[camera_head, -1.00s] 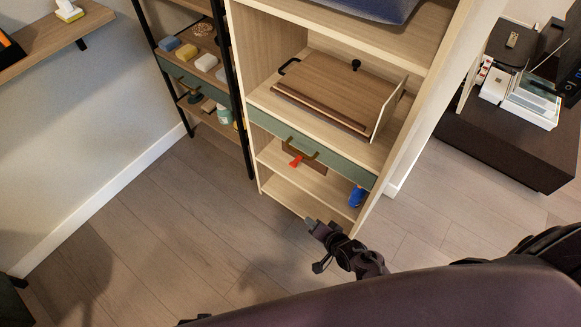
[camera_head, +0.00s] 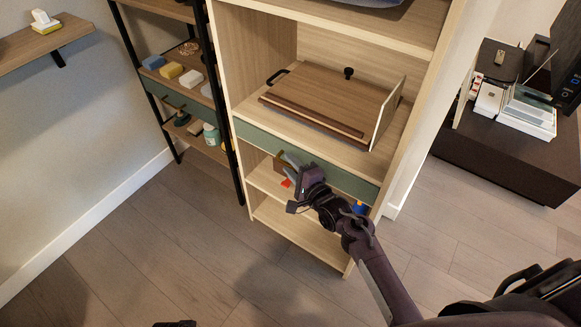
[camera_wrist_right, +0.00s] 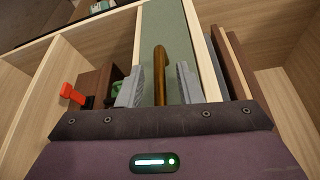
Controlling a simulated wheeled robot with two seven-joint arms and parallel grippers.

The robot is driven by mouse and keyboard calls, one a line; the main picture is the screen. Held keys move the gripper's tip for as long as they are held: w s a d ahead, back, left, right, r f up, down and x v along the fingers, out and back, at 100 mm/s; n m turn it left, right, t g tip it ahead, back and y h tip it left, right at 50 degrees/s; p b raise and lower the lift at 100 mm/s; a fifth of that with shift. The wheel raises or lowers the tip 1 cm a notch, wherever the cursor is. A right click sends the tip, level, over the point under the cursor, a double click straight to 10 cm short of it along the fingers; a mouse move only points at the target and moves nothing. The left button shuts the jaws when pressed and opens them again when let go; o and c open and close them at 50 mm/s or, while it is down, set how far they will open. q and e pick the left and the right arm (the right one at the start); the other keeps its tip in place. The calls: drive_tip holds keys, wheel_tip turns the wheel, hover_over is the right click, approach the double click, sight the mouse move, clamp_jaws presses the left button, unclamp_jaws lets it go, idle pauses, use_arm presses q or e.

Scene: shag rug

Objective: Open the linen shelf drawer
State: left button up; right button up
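The linen shelf (camera_head: 222,75) is a pale wood unit with a green drawer front (camera_head: 345,180) below its middle compartment. The drawer looks shut, its front in line with the shelf. My right gripper (camera_head: 290,160) is at the drawer front and covers part of it in the head view. In the right wrist view its two grey fingers (camera_wrist_right: 158,86) are apart, with the brass handle (camera_wrist_right: 160,65) between them. Gaps show on both sides of the handle. My left gripper's fingers do not show; only a small dark part is at the bottom edge.
A wooden box with a black knob (camera_head: 325,95) sits above the drawer. A red item (camera_wrist_right: 70,93) and a blue item (camera_head: 360,208) are below it. A black-framed rack (camera_head: 215,100) stands left, a dark cabinet (camera_head: 500,160) right. The floor (camera_head: 150,240) in front is clear.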

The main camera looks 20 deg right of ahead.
drive_tip(key=shift+w+a, duration=0.1)
drive_tip(key=shift+w, duration=0.2)
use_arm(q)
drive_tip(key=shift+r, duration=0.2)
use_arm(e)
clamp_jaws()
drive_tip(key=shift+s, duration=0.1)
